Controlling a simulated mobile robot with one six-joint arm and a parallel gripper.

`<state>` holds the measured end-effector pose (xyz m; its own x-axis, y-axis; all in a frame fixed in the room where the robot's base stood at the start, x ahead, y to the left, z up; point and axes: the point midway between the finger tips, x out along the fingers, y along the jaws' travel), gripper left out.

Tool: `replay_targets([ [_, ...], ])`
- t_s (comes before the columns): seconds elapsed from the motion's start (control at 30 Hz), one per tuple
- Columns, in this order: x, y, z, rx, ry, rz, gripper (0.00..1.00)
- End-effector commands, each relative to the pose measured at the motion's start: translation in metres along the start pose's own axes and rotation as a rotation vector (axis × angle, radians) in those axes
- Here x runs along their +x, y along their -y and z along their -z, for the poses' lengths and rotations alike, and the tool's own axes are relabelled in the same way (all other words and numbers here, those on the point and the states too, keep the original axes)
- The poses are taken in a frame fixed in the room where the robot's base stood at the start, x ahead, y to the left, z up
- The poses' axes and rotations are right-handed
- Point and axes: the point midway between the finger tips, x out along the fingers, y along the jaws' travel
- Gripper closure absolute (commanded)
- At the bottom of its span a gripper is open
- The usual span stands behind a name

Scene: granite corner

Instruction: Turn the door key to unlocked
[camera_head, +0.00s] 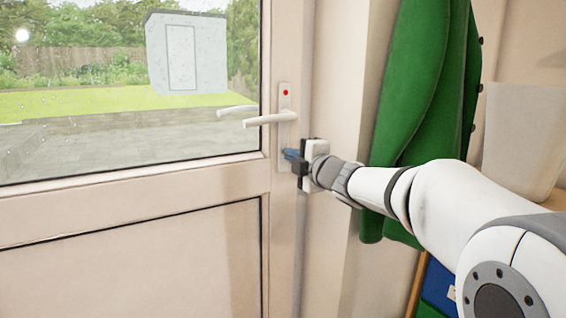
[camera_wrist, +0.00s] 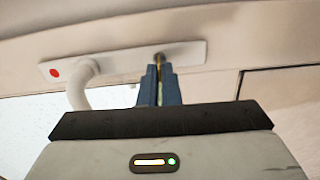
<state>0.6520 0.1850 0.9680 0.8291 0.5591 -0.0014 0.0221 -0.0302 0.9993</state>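The door key (camera_wrist: 159,59) is a small brass-coloured piece at one end of the door's lock plate (camera_wrist: 120,62). My gripper (camera_wrist: 159,75) has its two blue fingers close together, one on each side of the key, and looks shut on it. Much of the key is hidden between the fingers. In the head view my gripper (camera_head: 290,154) reaches the lower part of the plate (camera_head: 285,103), and the key is hidden there. A red dot (camera_head: 285,92) shows on the plate above the white door handle (camera_head: 268,119), which is level.
The white door (camera_head: 130,245) is shut, with a glass pane (camera_head: 120,130) above. A green garment (camera_head: 425,85) hangs right of the door frame, behind my arm. A pale container (camera_head: 525,140) stands at the far right. The handle (camera_wrist: 78,85) is close beside my fingers.

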Motion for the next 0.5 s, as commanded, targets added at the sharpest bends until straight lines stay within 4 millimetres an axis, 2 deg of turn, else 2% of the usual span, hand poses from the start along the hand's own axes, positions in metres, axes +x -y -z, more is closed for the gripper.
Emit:
replay_targets([
  [0.5, 0.0008, 0.0007, 0.0034, -0.054, -0.008, 0.000, 1.00],
])
